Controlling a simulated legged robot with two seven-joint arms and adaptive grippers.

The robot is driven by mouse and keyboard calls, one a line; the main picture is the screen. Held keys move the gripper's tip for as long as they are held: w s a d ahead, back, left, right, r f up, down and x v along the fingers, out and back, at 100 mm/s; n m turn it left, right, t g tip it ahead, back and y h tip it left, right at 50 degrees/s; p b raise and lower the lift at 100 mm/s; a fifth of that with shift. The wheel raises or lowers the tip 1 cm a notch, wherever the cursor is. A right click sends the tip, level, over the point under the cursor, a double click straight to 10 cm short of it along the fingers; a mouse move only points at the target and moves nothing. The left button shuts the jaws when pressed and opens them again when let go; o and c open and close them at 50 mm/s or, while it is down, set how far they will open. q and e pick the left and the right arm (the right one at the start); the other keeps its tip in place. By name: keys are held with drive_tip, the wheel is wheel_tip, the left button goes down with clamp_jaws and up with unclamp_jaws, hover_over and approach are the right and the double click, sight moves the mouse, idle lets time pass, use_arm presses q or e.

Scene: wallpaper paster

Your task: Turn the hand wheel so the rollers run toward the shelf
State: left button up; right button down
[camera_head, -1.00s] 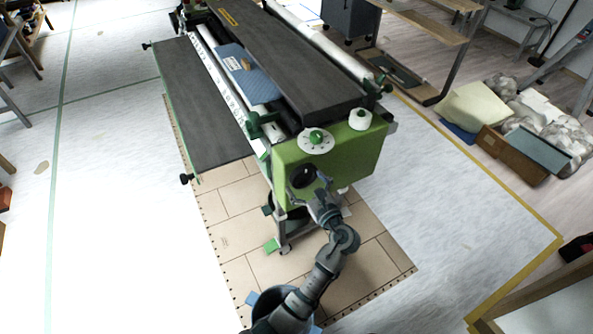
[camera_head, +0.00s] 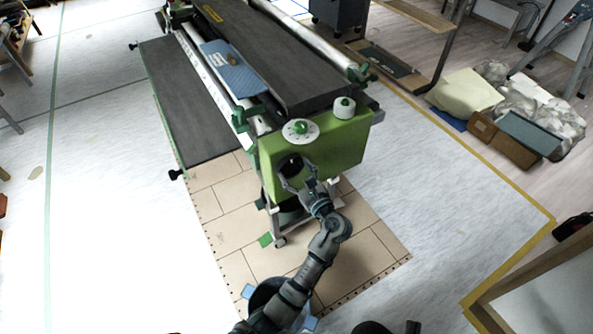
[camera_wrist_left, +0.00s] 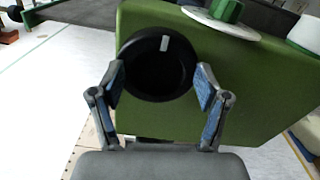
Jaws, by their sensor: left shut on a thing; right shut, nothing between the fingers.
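The black round hand wheel (camera_head: 291,164) sits on the front of the green end housing (camera_head: 340,147) of the pasting machine. In the left wrist view the wheel (camera_wrist_left: 157,72) carries a white mark near its top. My left gripper (camera_head: 297,176) is at the wheel. In the left wrist view its blue-padded fingers (camera_wrist_left: 160,85) stand on either side of the rim, shut on it. The white roller (camera_head: 305,37) runs along the machine. The shelf (camera_head: 190,100) is a long dark board on the machine's left side. My right gripper's fingers do not show.
A white dial with a green knob (camera_head: 300,129) and a white knob (camera_head: 345,106) sit on top of the housing. A blue pad (camera_head: 234,70) lies on the machine. A dark bucket (camera_head: 268,296) stands beside my left arm.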

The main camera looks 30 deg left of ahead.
use_arm(q)
drive_tip(key=shift+a+r, duration=0.15)
drive_tip(key=shift+a, duration=0.2)
drive_tip(key=shift+c, duration=0.2)
drive_tip(key=shift+o, duration=0.2)
drive_tip(key=shift+r, duration=0.1)
